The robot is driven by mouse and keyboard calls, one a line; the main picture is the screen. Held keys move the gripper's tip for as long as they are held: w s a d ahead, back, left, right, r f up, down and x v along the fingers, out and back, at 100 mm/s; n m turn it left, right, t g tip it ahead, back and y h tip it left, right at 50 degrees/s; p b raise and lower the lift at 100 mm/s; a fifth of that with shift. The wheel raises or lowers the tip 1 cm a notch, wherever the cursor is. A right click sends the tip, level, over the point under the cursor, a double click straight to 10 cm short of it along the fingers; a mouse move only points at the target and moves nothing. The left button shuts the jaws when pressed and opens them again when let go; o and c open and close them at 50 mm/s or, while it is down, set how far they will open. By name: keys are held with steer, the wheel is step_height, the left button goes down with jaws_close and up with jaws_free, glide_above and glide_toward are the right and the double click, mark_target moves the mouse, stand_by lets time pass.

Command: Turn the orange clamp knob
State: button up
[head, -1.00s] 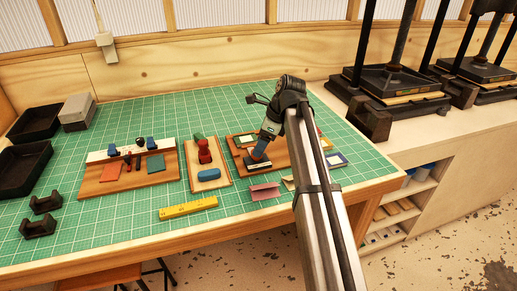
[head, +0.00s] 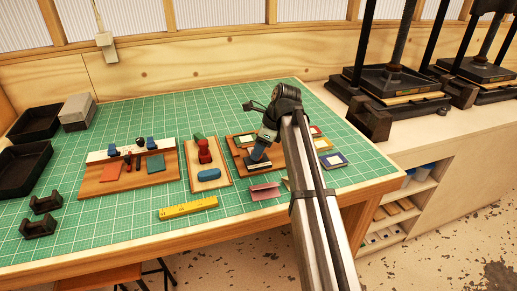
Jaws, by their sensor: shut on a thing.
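A pale board with a red stamp-like tool (head: 204,152) and blue block (head: 209,174) lies to the left. A pink folded piece (head: 265,191) and yellow ruler (head: 188,208) lie in front. Framed cards (head: 333,160) lie right. Black presses (head: 390,85) stand at the back right.

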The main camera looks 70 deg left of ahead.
steer(key=c, duration=0.4)
steer(key=shift+o, duration=0.2)
steer(key=n, duration=0.1)
steer(key=n+h, duration=0.1)
steer(key=n, duration=0.2)
steer(key=shift+w+a+n+g+h, duration=0.1)
steer(key=shift+a+n+g+h, duration=0.15)
steer(key=shift+n+g+h, duration=0.15)
steer(key=n+h, duration=0.2)
steer(key=n, duration=0.3)
steer(key=shift+n+t, duration=0.3)
steer(key=shift+n, duration=0.1)
steer(key=o, duration=1)
steer(key=shift+o, duration=0.2)
